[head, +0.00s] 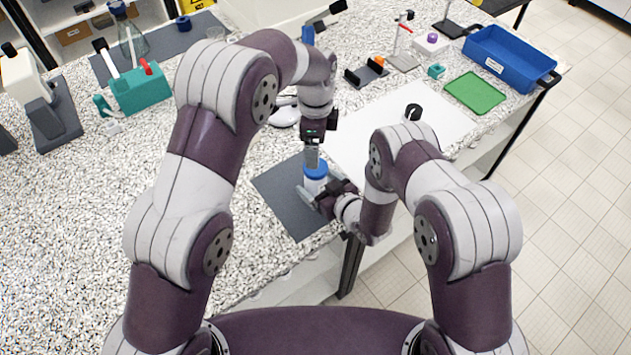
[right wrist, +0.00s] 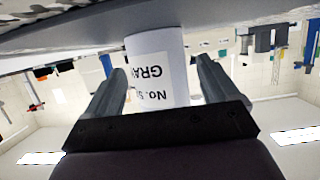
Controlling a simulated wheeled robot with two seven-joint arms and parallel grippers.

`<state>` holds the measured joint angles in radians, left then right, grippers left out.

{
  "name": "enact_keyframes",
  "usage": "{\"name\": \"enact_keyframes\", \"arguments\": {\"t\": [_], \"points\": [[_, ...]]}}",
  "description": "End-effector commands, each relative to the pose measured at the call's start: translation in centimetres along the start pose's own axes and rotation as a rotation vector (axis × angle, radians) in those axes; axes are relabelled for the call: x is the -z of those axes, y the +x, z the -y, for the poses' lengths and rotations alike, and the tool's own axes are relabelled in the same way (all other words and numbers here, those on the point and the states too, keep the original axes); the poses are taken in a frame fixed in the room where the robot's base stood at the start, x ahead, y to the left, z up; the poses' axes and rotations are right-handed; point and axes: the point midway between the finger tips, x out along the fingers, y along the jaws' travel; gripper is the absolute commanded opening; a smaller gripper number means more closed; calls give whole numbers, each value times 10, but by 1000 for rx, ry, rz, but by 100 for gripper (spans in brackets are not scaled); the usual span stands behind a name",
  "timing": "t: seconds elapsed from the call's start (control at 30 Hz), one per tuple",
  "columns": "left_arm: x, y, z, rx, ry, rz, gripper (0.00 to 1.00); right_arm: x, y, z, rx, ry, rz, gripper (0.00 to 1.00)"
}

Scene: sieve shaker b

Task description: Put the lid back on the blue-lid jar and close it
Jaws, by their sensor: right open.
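The jar (head: 315,185) is white with a blue lid (head: 316,168) at its top, and it stands upright on a dark grey mat (head: 283,203). I cannot tell whether the lid is seated or turned tight. My left gripper (head: 313,160) points down right at the lid; its fingers are too small and overlapped to show whether they grip it. My right gripper (head: 316,197) comes in low from the right at the jar's body. In the right wrist view, the labelled jar body (right wrist: 158,70) is between the open fingers of my right gripper (right wrist: 160,80), with gaps on both sides.
A white sheet (head: 385,125) lies beyond my right arm. A green tray (head: 475,93) and a blue bin (head: 508,58) are at the right end of the bench. A teal rack (head: 140,90) stands at the left. The front bench edge is close to the mat.

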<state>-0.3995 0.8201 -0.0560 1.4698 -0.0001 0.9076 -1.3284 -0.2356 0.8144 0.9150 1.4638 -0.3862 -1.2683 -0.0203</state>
Motion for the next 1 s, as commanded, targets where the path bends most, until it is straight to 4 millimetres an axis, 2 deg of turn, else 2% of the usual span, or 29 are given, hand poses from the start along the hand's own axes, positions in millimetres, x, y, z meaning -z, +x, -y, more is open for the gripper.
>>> {"name": "enact_keyframes", "arguments": {"t": [0.07, 0.3, 0.33, 0.47, 0.57, 0.67, 1.0], "points": [[0, 0, 0, 0, 0, 0, 85, 0, 0, 0, 0, 0, 0, 85], [0, 0, 0, 0, 0, 0, 85, 0, 0, 0, 0, 0, 0, 7], [0, 0, 0, 0, -1, 0, 85, 0, 0, 0, 0, 0, 0, 0], [0, 0, 0, 0, -92, 0, 85, 0, 0, 0, 0, 0, -1, 0], [0, 0, 0, 0, -332, 0, 85, 0, 0, 0, 0, 0, -1, 0], [0, 0, 0, 0, -703, 0, 85, 0, 0, 0, 0, 0, -1, 0], [0, 0, 0, -1, -2096, 1, 85, 0, 0, 0, 0, -1, -1, 0]]}}
